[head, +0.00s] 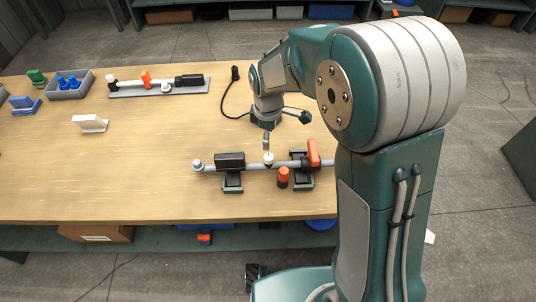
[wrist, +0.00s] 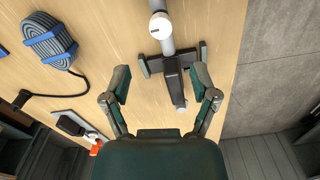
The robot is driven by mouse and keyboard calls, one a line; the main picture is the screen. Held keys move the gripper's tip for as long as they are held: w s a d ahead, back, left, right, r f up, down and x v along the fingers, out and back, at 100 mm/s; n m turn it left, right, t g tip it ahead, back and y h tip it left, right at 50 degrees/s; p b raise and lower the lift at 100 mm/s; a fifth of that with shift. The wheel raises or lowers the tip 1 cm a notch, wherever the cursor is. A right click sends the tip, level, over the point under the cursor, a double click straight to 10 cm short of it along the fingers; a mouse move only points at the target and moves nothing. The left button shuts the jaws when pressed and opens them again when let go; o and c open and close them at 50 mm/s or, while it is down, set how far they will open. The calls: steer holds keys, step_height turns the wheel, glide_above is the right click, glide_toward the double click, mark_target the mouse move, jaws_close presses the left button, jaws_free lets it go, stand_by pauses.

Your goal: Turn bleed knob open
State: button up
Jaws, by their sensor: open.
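A grey pipe (head: 245,165) lies across the front of the table on black stands (head: 232,188). It carries a black block (head: 230,160), a round white knob (head: 268,158) and an orange lever (head: 313,152). A red-orange capped post (head: 283,177) stands just in front. I cannot tell for sure which one is the bleed knob. My gripper (head: 285,128) is above and behind the pipe. In the wrist view my gripper (wrist: 161,84) is open and empty. The black block (wrist: 174,72) shows near its right finger, and the white knob (wrist: 160,25) lies ahead, beyond the fingertips.
A second pipe assembly (head: 160,85) lies at the back. A grey bin (head: 70,88) with blue parts and a white block (head: 90,123) are at the left. A strapped grey coil (wrist: 50,40) with a black cable lies left in the wrist view. The table's middle left is clear.

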mark_target(268, 156)
step_height(268, 156, down, 9)
steer(key=shift+f, duration=0.1)
stand_by(0.3)
jaws_close()
